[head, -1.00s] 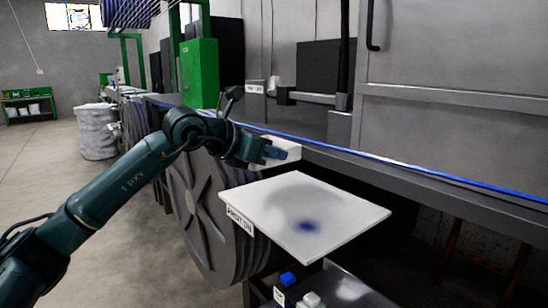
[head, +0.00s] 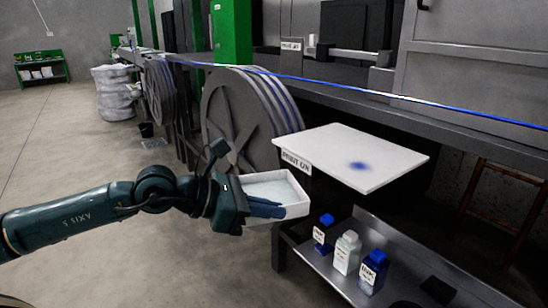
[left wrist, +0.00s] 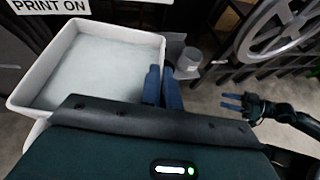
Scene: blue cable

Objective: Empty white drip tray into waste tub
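The white drip tray (head: 300,209) is a shallow open box with pale liquid inside. It is roughly level in the air, left of and below the white board. My left gripper (head: 265,208) is shut on its wall. In the left wrist view the tray (left wrist: 32,88) fills the left side, and the blue fingers (left wrist: 162,87) straddle its wall. My right gripper (left wrist: 234,102) shows at the right of that view with its fingers apart and empty. A small dark tub (head: 146,130) stands on the floor at the back left; I cannot tell if it is the waste tub.
A white board (head: 345,150) with a blue stain and a "PRINT ON" label juts out at right. Below it, a grey shelf (head: 330,268) holds ink bottles (head: 373,271). A large reel (head: 240,115) stands behind the tray. Blue cable (head: 400,97) runs across. Floor at left is clear.

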